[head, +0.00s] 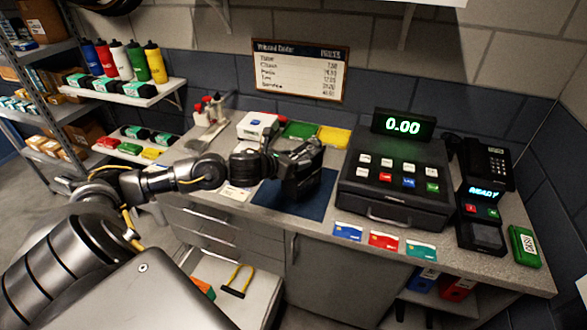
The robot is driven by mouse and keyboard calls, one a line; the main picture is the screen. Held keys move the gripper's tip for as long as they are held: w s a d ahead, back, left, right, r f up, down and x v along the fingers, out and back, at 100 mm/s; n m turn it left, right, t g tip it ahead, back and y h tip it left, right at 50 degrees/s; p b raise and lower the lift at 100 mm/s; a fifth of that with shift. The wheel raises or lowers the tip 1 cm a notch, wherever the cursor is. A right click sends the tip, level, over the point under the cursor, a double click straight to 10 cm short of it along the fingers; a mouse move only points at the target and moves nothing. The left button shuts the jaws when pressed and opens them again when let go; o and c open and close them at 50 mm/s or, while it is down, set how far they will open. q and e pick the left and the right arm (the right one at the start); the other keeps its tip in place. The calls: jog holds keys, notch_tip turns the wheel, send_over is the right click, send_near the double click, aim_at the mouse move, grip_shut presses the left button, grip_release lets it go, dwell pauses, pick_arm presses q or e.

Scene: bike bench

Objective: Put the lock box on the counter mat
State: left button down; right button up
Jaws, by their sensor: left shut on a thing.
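My left gripper (292,166) reaches in from the left over the counter and is shut on a dark thing, which I take to be the lock box (303,178). The box is hard to tell apart from the black fingers, and part of it is hidden. It is over the dark blue counter mat (318,207); I cannot tell if it touches the mat. The mat lies flat, its middle covered by the gripper. My right gripper is not in view.
The cash register (395,182) stands right of the mat, with a card terminal (480,212) beyond. Several cards (383,240) lie along the front edge. A white box (257,125), green tray (299,130) and yellow tray (333,137) are behind. An open drawer (250,300) juts out below.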

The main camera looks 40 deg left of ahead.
pick_arm(q)
jog(key=shift+w+d+f, duration=0.1)
jog(key=shift+w, duration=0.1)
jog(key=f+b, duration=0.2)
jog(key=f, duration=0.1)
jog(key=shift+w+f+b, duration=0.25)
jog(key=shift+f+b, duration=0.15)
jog(key=shift+r, duration=0.1)
jog(key=shift+c, duration=1.9)
grip_release()
jog(key=shift+s, duration=0.1)
